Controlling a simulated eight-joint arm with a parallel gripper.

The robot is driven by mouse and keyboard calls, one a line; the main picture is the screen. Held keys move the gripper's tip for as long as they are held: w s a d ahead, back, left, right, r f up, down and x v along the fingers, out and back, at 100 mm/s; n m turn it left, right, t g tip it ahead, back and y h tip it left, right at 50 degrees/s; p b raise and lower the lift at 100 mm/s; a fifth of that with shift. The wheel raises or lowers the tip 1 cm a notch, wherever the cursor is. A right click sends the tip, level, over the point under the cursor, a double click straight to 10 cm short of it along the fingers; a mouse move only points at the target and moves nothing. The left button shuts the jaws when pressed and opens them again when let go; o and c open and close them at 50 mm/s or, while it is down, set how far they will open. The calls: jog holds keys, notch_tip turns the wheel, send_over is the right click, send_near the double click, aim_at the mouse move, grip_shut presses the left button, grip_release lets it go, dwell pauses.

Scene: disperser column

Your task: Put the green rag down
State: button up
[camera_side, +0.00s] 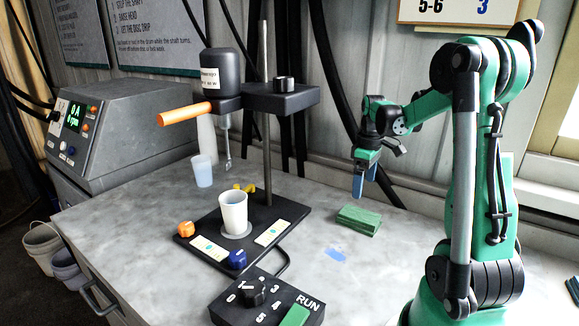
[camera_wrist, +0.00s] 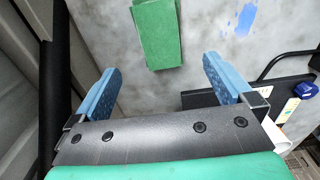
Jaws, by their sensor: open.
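The green rag (camera_side: 359,220) lies folded flat on the grey bench, right of the disperser's black base plate. It also shows in the wrist view (camera_wrist: 157,32) at the top, beyond and between my fingertips. My gripper (camera_side: 364,182) is above the bench, just above the rag in the side view, with clear air between them. In the wrist view its two blue fingers (camera_wrist: 163,77) are wide apart with nothing between them.
The disperser stand's base plate (camera_side: 200,250) holds a white cup (camera_side: 233,212). A black control box (camera_side: 266,301) with a knob stands in front. A blue smear (camera_side: 336,254) marks the bench near the rag. A translucent cup (camera_side: 202,171) stands behind. Bench around the rag is clear.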

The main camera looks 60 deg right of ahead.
jog(key=w+a+r+t+h, duration=0.1)
jog(key=w+a+r+t, duration=0.3)
jog(key=a, duration=0.9)
jog(key=a+t+y, duration=0.1)
jog(key=a+t, duration=0.2)
jog(key=a, duration=1.1)
jog(key=shift+w, duration=0.3)
jog(key=shift+r, duration=0.1)
